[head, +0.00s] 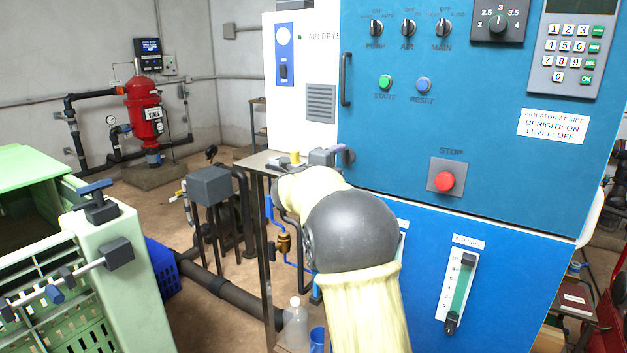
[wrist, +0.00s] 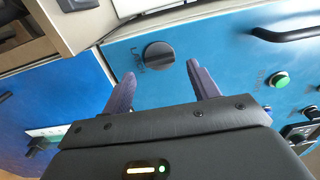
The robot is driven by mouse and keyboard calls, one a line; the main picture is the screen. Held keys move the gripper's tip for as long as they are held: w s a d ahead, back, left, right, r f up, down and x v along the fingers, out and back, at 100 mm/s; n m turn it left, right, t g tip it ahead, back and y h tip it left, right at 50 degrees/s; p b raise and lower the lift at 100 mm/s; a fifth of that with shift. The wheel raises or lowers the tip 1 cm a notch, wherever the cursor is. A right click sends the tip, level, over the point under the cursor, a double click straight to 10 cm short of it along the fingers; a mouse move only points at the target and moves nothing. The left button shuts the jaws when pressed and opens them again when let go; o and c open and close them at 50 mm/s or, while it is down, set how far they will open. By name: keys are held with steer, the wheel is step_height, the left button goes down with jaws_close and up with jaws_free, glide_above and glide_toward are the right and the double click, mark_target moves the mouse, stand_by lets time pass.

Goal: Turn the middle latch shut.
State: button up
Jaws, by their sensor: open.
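A round dark latch knob (wrist: 158,55) with a raised grip bar sits on the blue cabinet door in the wrist view. Lettering beside it seems to read LATCH. My gripper (wrist: 161,69) is open, its two purple-grey fingers pointing toward the door on either side of the knob's lower edge. The fingers look apart from the knob; I cannot tell the exact gap. In the head view, my arm covers much of this area, and a dark round part (head: 348,157) at the door's left edge is probably the same knob. No other latch shows clearly.
The blue cabinet door (head: 440,110) carries a handle (head: 346,79), a green START button (head: 385,82), a blue RESET button (head: 424,84) and a red STOP button (head: 445,181). A narrow table (head: 257,161) stands beside the cabinet.

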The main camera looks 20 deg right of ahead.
steer(key=b+v, duration=0.1)
steer(key=v, duration=1.3)
steer(key=shift+s+a, duration=0.2)
steer(key=shift+w, duration=0.1)
